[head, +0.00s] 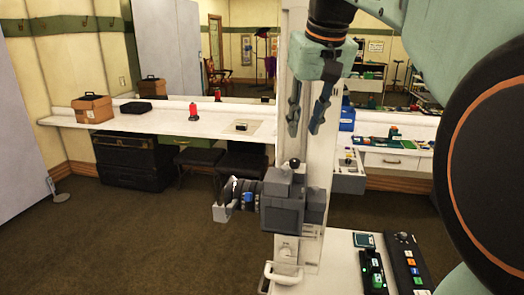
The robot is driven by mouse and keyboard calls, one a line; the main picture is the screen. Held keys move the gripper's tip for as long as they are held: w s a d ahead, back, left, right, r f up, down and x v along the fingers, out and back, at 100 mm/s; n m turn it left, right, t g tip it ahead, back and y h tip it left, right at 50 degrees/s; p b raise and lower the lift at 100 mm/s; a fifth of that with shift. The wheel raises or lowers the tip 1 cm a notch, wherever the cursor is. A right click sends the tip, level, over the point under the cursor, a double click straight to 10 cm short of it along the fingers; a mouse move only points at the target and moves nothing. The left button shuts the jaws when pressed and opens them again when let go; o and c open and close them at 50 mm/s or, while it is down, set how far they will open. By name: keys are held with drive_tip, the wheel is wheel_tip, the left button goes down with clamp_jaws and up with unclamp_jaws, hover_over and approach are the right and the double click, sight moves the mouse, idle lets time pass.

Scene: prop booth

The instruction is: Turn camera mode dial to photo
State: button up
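A white panel (342,268) with dark control boxes is at the lower right. The brown floor (140,240) at left is mostly open.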

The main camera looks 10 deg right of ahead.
sight(295, 160)
drive_tip(key=x, duration=1)
clamp_jaws()
